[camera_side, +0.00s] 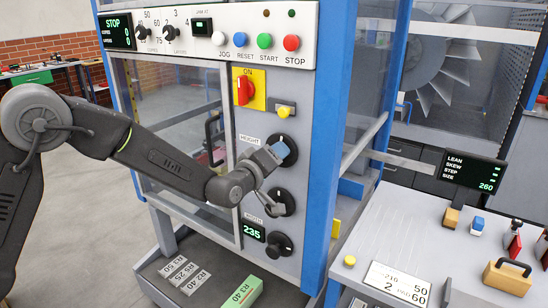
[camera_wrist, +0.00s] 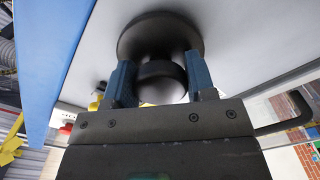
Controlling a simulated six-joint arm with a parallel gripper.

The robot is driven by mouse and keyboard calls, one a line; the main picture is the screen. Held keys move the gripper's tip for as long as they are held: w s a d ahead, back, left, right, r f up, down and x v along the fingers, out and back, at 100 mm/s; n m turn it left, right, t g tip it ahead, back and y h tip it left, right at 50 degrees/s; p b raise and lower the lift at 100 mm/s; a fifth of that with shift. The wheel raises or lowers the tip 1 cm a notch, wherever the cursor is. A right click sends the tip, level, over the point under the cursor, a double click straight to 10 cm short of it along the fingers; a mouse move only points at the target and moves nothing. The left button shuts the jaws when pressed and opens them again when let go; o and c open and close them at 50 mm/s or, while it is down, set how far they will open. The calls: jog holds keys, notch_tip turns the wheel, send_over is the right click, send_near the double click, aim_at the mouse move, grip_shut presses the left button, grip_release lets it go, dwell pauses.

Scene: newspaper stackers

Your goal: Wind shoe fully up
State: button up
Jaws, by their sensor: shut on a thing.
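My gripper (camera_side: 278,152) is at the upper black knob (camera_side: 289,151) on the grey panel, beside a label that appears to read HEIGHT (camera_side: 252,139). In the wrist view my gripper (camera_wrist: 162,65) has its two blue fingers on either side of the knob's grip, shut on it. The knob's wide round black base (camera_wrist: 160,28) lies against the panel. Part of the knob is hidden by the fingers in the side view. I cannot identify the shoe in either view.
Two more black knobs, a middle one (camera_side: 282,203) and a lower one (camera_side: 279,244), sit below, with a 235 display (camera_side: 252,231). A red switch (camera_side: 244,90) and a yellow latch (camera_side: 284,110) are above. A bench (camera_side: 380,245) stands at right.

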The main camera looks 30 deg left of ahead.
jog(key=shift+n, duration=0.7)
jog(key=shift+r, duration=0.1)
jog(key=o, duration=0.9)
jog(key=shift+s, duration=0.15)
jog(key=s, duration=1.3)
jog(key=shift+s, duration=0.3)
